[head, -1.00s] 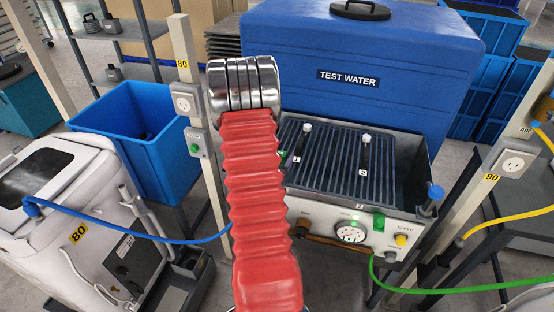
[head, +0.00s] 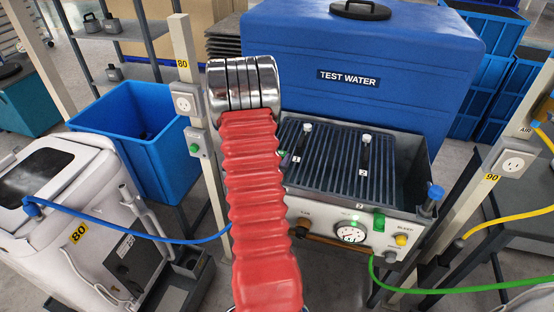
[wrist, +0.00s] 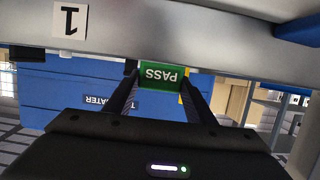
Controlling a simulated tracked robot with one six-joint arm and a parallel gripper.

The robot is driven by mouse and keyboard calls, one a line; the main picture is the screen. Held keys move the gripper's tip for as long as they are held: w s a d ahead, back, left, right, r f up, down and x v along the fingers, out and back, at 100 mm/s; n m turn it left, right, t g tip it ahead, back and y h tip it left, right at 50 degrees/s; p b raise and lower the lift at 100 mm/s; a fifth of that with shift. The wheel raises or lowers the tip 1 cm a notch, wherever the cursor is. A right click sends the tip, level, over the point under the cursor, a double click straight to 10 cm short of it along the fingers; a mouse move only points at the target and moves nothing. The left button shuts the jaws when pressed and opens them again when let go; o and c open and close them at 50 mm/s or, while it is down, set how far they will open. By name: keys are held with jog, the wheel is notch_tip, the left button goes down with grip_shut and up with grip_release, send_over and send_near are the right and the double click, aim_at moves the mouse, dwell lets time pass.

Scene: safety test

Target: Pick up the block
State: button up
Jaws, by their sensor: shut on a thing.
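A green block marked PASS (wrist: 162,75) shows upside down in the wrist view. My gripper (wrist: 162,83) is shut on it, with a dark finger on each side. A pale grey rail with an upside-down 1 label (wrist: 70,21) runs across the picture just above the block; I cannot tell whether they touch. In the head view my red-sleeved arm hides the gripper. A small green patch (head: 283,153) shows just right of the arm; I cannot tell whether it is the block.
Blue (head: 150,238), green and yellow hoses cross the area. A blue bin (head: 140,125) stands left.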

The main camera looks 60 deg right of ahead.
jog(key=shift+c, duration=0.5)
jog(key=shift+r, duration=0.15)
notch_tip(320, 180, up, 10)
dwell(0.4)
dwell(0.5)
